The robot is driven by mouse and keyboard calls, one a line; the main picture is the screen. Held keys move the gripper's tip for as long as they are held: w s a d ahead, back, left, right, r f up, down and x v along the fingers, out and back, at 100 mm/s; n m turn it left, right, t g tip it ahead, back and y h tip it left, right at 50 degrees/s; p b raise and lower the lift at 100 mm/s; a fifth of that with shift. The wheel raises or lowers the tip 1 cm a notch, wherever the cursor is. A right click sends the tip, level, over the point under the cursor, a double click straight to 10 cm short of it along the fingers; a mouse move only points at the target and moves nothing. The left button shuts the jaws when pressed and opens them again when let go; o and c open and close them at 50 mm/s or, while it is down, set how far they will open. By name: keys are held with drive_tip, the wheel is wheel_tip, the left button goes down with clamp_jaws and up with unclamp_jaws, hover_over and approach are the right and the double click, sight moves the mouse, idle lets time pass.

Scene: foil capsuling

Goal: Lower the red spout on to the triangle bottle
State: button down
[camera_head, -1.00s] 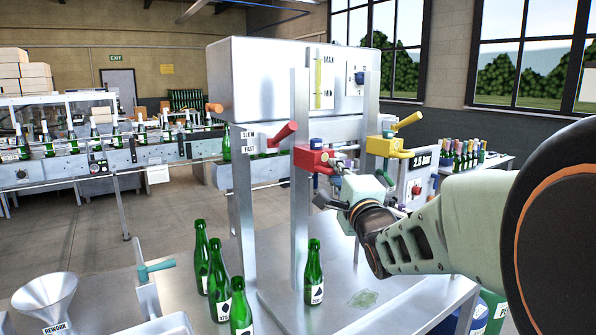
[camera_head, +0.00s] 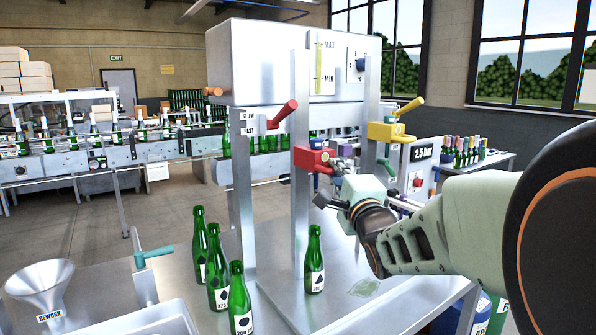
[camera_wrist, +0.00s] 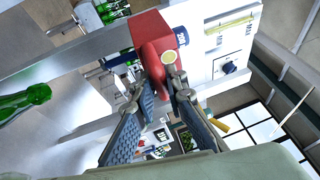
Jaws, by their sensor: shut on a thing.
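The red spout (camera_head: 313,160) is a block on the upright metal post, also in the wrist view (camera_wrist: 153,38). The triangle bottle (camera_head: 315,262), green with a black triangle on its label, stands upright on the metal base below it. A clear gap shows between the spout and the bottle mouth. My gripper (camera_head: 338,172) is at the spout's right side. In the wrist view my gripper (camera_wrist: 176,88) has its fingers closed on the spout's round-ended handle (camera_wrist: 168,58). The exact contact is partly hidden by the fingers.
A red lever (camera_head: 282,112) and a yellow spout (camera_head: 388,132) are on the filling machine (camera_head: 270,60). Several green bottles (camera_head: 218,270) stand to the left.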

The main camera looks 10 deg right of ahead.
wheel_tip(320, 180, down, 16)
drive_tip(key=b, duration=1.4)
drive_tip(key=shift+f, duration=0.2)
drive_tip(key=c, duration=2.2)
unclamp_jaws()
drive_tip(key=shift+o, duration=1.2)
drive_tip(key=shift+r, duration=0.1)
drive_tip(key=shift+r, duration=0.1)
